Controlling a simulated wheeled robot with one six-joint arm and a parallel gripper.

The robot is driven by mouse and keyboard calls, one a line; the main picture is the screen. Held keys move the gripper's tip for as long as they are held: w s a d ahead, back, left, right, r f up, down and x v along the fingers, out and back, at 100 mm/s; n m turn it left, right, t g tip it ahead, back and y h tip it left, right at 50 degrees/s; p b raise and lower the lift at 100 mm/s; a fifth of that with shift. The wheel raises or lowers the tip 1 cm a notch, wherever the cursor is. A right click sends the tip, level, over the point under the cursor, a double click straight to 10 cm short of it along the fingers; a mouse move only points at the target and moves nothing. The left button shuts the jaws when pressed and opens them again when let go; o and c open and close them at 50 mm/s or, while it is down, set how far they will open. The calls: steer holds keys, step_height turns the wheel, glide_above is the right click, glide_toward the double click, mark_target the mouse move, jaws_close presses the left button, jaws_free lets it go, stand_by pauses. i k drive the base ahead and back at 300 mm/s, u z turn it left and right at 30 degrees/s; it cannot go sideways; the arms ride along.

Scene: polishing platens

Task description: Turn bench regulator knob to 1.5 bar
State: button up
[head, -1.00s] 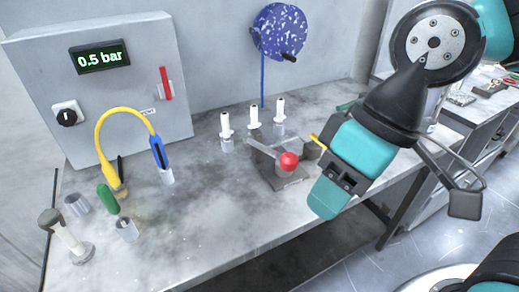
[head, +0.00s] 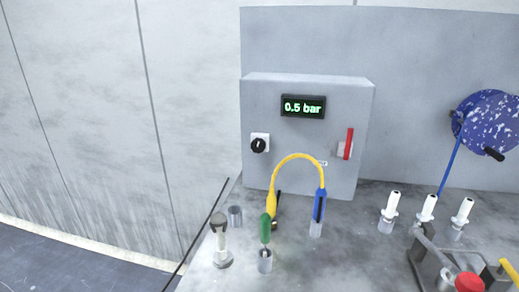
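A grey control box (head: 310,155) stands at the back of the bench in the head view. Its display (head: 303,107) reads 0.5 bar in green. A black knob (head: 258,145) on a white plate sits at the lower left of the box face, its white mark close to upright. A red lever handle (head: 349,143) stands upright on the right of the face. My gripper is outside the picture, so its state is hidden.
A yellow looped hose (head: 298,156) with a blue end (head: 319,206) stands in front of the box. A green-handled tool (head: 265,229), a metal cup (head: 235,216) and a grey-headed post (head: 220,240) stand at front left. White nozzles (head: 427,208) and a red-knobbed clamp (head: 468,282) are at right.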

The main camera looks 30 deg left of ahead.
mark_target(258, 145)
steer(key=u, duration=0.55)
steer(key=k, duration=0.15)
steer(key=u, duration=0.5)
steer(key=i, duration=0.5)
steer(key=u, duration=0.05)
